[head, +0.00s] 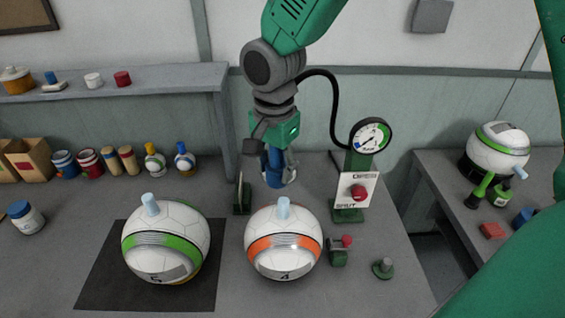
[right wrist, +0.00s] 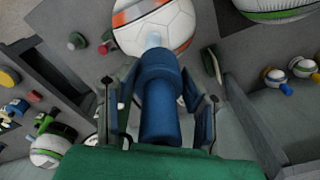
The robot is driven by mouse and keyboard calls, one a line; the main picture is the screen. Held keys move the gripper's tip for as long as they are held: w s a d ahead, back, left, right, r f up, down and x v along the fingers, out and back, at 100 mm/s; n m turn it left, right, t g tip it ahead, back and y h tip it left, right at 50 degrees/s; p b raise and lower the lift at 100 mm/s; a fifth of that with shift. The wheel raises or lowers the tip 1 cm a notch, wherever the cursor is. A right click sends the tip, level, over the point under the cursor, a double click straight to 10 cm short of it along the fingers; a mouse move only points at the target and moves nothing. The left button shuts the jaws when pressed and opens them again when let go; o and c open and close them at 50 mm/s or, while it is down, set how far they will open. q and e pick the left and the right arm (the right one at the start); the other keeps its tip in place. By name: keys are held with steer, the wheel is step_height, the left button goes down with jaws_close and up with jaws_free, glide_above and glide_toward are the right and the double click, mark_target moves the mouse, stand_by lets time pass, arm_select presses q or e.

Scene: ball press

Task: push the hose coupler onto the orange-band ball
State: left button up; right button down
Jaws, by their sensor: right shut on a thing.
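The orange-band ball (head: 270,262) stands on the grey table with a light blue valve stem (head: 283,208) pointing up. My right gripper (head: 279,172) is shut on the blue hose coupler (head: 272,178), behind and above the stem in the head view. The coupler's lower end appears apart from the stem. In the right wrist view the coupler (right wrist: 160,110) lies between the fingers, with the stem (right wrist: 153,40) and the ball (right wrist: 178,28) just beyond its far end. My left gripper is not in view.
A black hose (head: 334,98) runs to the gauge stand (head: 358,160) with a red knob (head: 359,192). An upright plate (head: 242,195) stands left of the coupler. A green-band ball (head: 180,215) sits on a dark mat (head: 103,285).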

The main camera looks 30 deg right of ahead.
steer(key=shift+w+d, duration=0.1)
steer(key=shift+w, duration=0.1)
steer(key=shift+d+f, duration=0.1)
steer(key=shift+d, duration=0.15)
steer(key=shift+s+d+f, duration=0.15)
steer(key=shift+d, duration=0.6)
steer(key=shift+d+f+b, duration=0.35)
steer(key=shift+f+b, duration=0.05)
steer(key=shift+f, duration=0.25)
steer(key=shift+a+f, duration=0.1)
steer(key=shift+f, duration=0.3)
steer(key=f+b, duration=0.1)
steer(key=a+f+b, duration=0.1)
steer(key=f, duration=0.1)
steer(key=shift+a+f, duration=0.15)
steer(key=shift+f, duration=0.05)
steer(key=shift+d+f, duration=0.1)
steer(key=shift+d, duration=0.5)
steer(key=shift+a, duration=0.5)
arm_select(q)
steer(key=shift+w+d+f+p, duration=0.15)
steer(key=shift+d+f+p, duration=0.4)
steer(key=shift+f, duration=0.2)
arm_select(e)
steer(key=shift+a, duration=0.15)
